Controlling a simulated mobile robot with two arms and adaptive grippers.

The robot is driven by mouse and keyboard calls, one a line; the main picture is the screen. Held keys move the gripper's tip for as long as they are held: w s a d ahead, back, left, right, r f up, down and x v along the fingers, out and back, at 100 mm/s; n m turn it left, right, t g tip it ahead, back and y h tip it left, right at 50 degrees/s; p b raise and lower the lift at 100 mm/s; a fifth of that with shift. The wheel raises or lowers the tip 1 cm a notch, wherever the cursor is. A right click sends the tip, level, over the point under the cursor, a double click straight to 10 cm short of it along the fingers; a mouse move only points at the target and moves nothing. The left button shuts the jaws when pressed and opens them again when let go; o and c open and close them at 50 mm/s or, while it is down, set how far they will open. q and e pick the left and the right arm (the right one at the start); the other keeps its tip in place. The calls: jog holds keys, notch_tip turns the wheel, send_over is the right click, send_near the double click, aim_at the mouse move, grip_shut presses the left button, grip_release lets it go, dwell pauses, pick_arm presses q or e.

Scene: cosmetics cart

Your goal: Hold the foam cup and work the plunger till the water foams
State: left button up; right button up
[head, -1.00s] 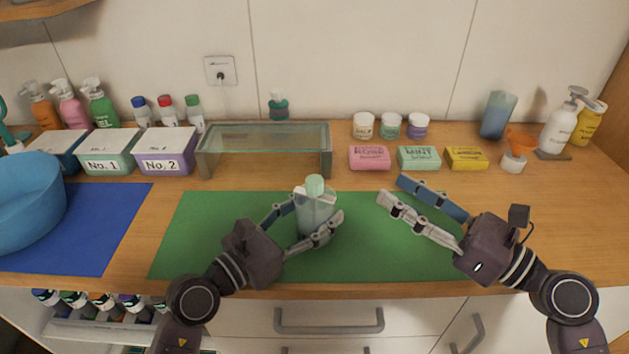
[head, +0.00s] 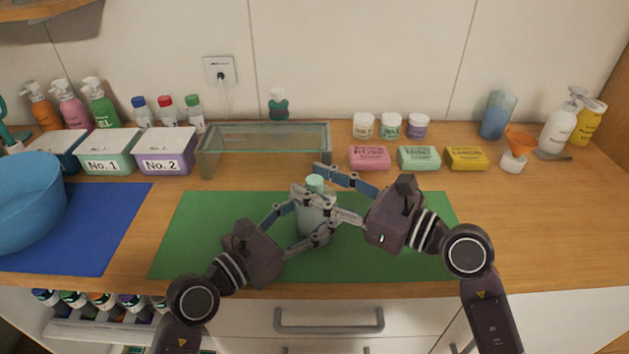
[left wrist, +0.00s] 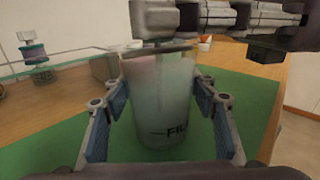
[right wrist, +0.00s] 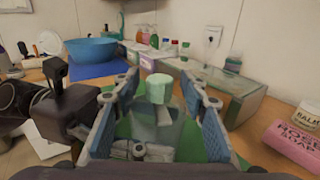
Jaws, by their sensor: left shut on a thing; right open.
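The foam cup (head: 315,222) is a pale, see-through cup standing upright on the green mat (head: 400,255). A mint-green plunger knob (head: 314,183) tops it and also shows in the right wrist view (right wrist: 159,88). My left gripper (head: 308,222) is shut on the cup's body, with a finger on each side in the left wrist view (left wrist: 160,110). My right gripper (head: 314,180) is open at the cup's top, its fingers on either side of the plunger knob with gaps between. The right fingers hide part of the cup's rim in the head view.
A glass shelf (head: 265,135) stands behind the mat. Pink (head: 369,157), mint and yellow soap bars lie behind to the right. A blue basin (head: 30,205) is at the left on a blue mat (head: 100,240). The green mat's right part is clear.

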jog(key=shift+w+a, duration=0.15)
jog(key=shift+a, duration=0.1)
grip_shut()
jog(key=shift+r, duration=0.1)
